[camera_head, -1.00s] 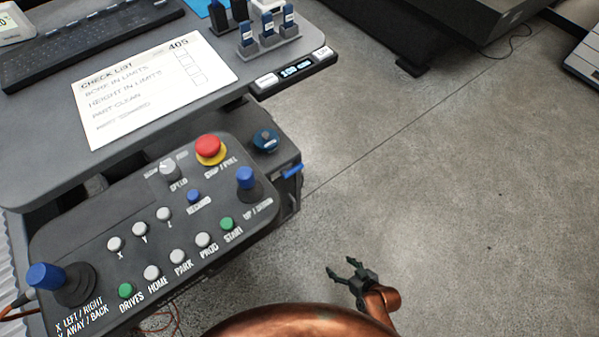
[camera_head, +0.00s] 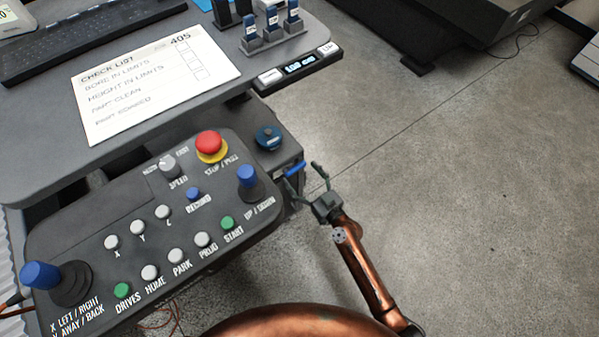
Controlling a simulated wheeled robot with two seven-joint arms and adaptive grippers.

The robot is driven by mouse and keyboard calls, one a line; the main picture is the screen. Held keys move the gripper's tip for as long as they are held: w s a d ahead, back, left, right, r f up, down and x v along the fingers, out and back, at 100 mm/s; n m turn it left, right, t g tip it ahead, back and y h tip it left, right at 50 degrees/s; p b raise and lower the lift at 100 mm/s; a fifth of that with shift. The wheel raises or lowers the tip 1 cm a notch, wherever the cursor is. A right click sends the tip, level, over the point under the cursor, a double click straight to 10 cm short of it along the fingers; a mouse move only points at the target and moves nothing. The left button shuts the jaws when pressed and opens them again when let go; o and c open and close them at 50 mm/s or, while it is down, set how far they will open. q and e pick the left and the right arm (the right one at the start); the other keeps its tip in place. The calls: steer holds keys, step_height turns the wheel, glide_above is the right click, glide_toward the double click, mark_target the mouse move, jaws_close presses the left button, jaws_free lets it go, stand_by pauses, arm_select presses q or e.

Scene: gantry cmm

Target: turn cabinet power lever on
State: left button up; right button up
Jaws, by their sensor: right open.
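The cabinet power lever looks to be the small blue handle (camera_head: 295,169) on the right side of the dark cabinet (camera_head: 285,150) behind the control panel. My right gripper (camera_head: 302,175) is open, its two fingers spread and pointing at the blue handle from the lower right. One fingertip appears left of and below the handle, the other to its right. I cannot tell whether either finger touches the handle. My left gripper is not in view.
The control panel (camera_head: 120,210) with buttons, two blue joysticks and a red stop button (camera_head: 209,144) lies left of my right gripper. The desk (camera_head: 40,165) with a checklist sheet (camera_head: 150,80) overhangs above. The floor (camera_head: 470,200) at right is clear.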

steer(key=shift+w+a, duration=0.2)
steer(key=shift+w, duration=0.15)
steer(key=shift+w+a, duration=0.1)
steer(key=c, duration=1.7)
